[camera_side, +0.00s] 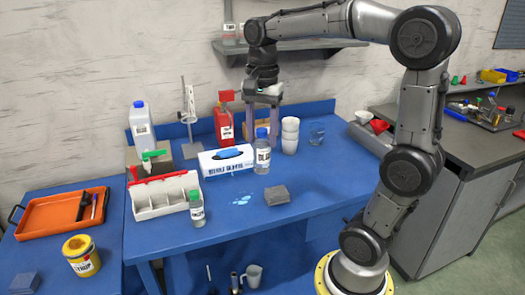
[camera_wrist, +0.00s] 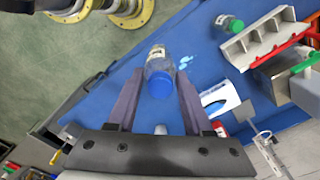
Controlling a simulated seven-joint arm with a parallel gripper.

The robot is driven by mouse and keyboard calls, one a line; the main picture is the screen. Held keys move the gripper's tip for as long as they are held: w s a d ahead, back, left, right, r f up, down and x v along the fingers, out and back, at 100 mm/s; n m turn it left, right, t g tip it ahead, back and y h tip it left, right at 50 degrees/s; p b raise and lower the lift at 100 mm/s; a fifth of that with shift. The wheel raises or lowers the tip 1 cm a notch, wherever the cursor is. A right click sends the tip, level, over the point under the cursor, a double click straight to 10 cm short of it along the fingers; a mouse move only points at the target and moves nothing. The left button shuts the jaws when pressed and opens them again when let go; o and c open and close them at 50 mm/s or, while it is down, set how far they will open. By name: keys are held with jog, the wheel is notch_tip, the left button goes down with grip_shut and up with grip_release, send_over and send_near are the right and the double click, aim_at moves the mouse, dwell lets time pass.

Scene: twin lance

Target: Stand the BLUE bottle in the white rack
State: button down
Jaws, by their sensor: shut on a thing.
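The blue-capped clear bottle (camera_side: 262,155) with a white label is upright at the back middle of the blue table. My gripper (camera_side: 263,130) points down from above and is shut on this bottle near its top. In the wrist view the bottle (camera_wrist: 159,72) sits between the two fingers of my gripper (camera_wrist: 158,88). I cannot tell whether its base touches the table. The white rack (camera_side: 163,203) with a red edge stands to the left on the table; it also shows at upper right in the wrist view (camera_wrist: 250,45).
A green-capped bottle (camera_side: 196,208) stands close beside the rack's front right end. A tissue box (camera_side: 222,163) lies between the held bottle and the rack. A red bottle (camera_side: 223,125), white cups (camera_side: 290,137) and a grey block (camera_side: 277,195) are nearby. The front table is mostly clear.

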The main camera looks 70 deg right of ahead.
jog(key=w+r+n, duration=0.2)
jog(key=w, duration=0.6)
jog(key=w+r+n, duration=0.2)
jog(key=w, duration=0.6)
jog(key=n, duration=0.4)
send_over(154, 181)
jog(key=s+a, duration=0.2)
notch_tip(154, 181, down, 5)
jog(key=shift+d+f, duration=0.15)
jog(key=shift+f, duration=4.1)
jog(key=shift+d+f, duration=0.15)
jog(key=shift+f, duration=4.1)
jog(key=shift+c, duration=1.1)
grip_release()
notch_tip(154, 181, up, 14)
